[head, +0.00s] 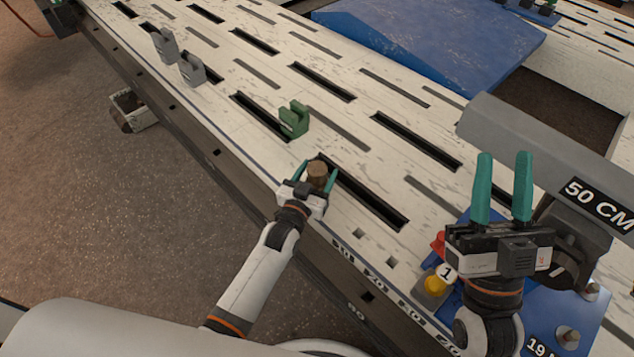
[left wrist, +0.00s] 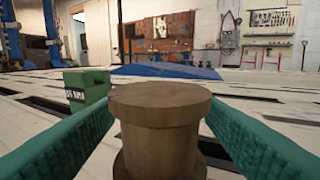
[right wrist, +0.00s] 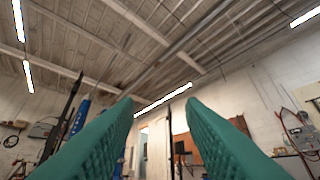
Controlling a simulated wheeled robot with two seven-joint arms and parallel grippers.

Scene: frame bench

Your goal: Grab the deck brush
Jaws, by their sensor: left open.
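A brown, round piece with a wider flat cap (head: 317,175) stands upright on the slotted white bench, near its front edge. I cannot tell if it is the deck brush; no bristles show. My left gripper (head: 318,167) is open, with one green finger on each side of this piece. In the left wrist view the brown piece (left wrist: 160,110) fills the middle between the fingers, and its lower part is cut off. My right gripper (head: 503,165) is open and empty, its fingers pointing up, above the bench's right part.
A green block (head: 294,119) stands just beyond the left gripper. Grey brackets (head: 191,69) stand further left. A blue pad (head: 430,40) lies at the back. A grey beam marked 50 CM (head: 540,145) and a yellow button (head: 435,283) are near the right gripper.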

